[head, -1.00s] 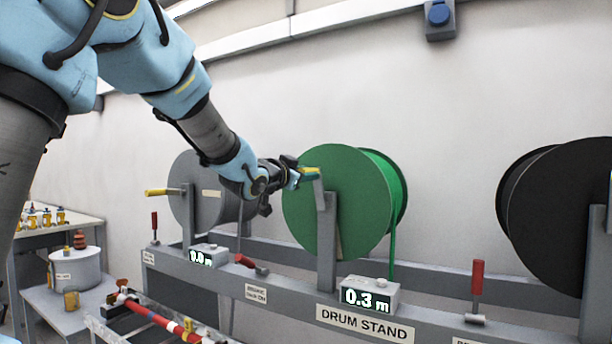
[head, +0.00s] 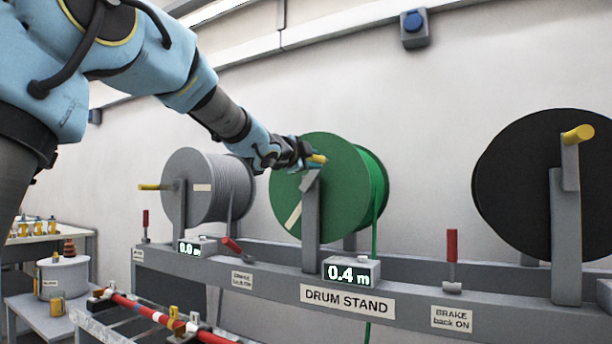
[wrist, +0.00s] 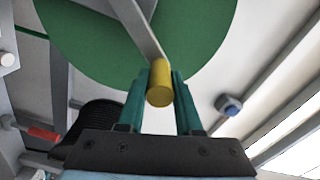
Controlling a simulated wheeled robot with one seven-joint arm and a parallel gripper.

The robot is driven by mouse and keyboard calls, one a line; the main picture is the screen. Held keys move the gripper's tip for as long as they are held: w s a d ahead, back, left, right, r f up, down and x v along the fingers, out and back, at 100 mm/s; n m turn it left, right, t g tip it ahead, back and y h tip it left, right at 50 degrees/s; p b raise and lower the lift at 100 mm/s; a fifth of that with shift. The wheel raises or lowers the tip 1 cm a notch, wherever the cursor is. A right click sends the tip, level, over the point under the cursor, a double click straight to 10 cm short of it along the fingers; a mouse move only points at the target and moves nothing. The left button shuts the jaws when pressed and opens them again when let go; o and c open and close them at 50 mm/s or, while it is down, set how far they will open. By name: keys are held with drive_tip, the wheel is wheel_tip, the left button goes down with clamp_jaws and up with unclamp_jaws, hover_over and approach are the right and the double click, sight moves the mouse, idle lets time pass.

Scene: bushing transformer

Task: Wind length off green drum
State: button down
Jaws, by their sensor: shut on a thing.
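The green drum (head: 345,200) stands in the middle of the drum stand (head: 400,293) in the head view. It fills the upper part of the wrist view (wrist: 90,40). My gripper (wrist: 158,88) is shut on the yellow crank handle (wrist: 160,85), its teal fingers on both sides of it. In the head view my gripper (head: 308,157) is at the yellow handle (head: 317,159), near the top of the crank arm. A green strand (head: 375,225) hangs from the drum's right side. The counter (head: 350,272) below reads 0.4 m.
A grey drum (head: 190,200) with counter 0.0 m is at left, a black drum (head: 525,200) at right. One red brake lever (head: 232,245) leans left; another (head: 451,250) stands upright. A ladder-like rack with red rod (head: 150,312) lies at front left.

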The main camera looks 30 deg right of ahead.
drive_tip(key=s+d+f+m+b, duration=0.1)
drive_tip(key=s+f+m+b, duration=0.2)
drive_tip(key=f+m+b, duration=0.4)
drive_tip(key=m+b, duration=0.2)
drive_tip(key=b, duration=0.2)
drive_tip(key=shift+d+f+b, duration=0.15)
drive_tip(key=shift+d+b, duration=0.15)
drive_tip(key=shift+d, duration=0.05)
drive_tip(key=c, duration=0.6)
unclamp_jaws()
drive_tip(key=v, duration=1)
drive_tip(key=shift+s+a+b, duration=0.15)
drive_tip(key=shift+a+b, duration=0.25)
